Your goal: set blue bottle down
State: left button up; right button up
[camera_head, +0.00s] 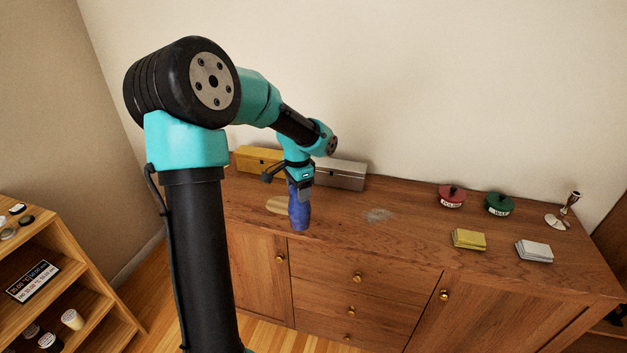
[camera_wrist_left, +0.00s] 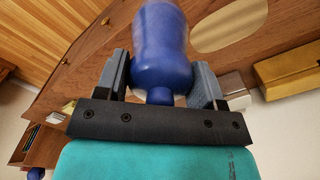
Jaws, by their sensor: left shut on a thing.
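The blue bottle (camera_head: 299,212) hangs roughly upright under my left gripper (camera_head: 300,186), near the front edge of the wooden sideboard top (camera_head: 345,220). I cannot tell whether the bottle's base touches the wood. My right gripper is out of view.
A yellow box (camera_head: 257,158) and a grey box (camera_head: 342,174) stand at the back. A greyish patch (camera_head: 378,215) lies right of the bottle. Red (camera_head: 452,197) and green (camera_head: 499,204) lidded pots, yellow and white stacks and a candlestick (camera_head: 563,213) fill the right.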

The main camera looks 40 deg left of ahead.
pick_arm(q)
jog(key=w+a+f, duration=0.1)
jog(key=w+a, duration=0.8)
jog(key=a, duration=0.1)
jog(key=shift+a, duration=0.35)
jog(key=shift+f, duration=0.1)
jog(key=shift+w+a+f, duration=0.1)
jog(key=shift+a+f, duration=0.05)
jog(key=shift+f, duration=0.75)
jog(key=shift+w+a+f, duration=0.1)
jog(key=shift+f, duration=0.95)
jog(key=o, duration=1.5)
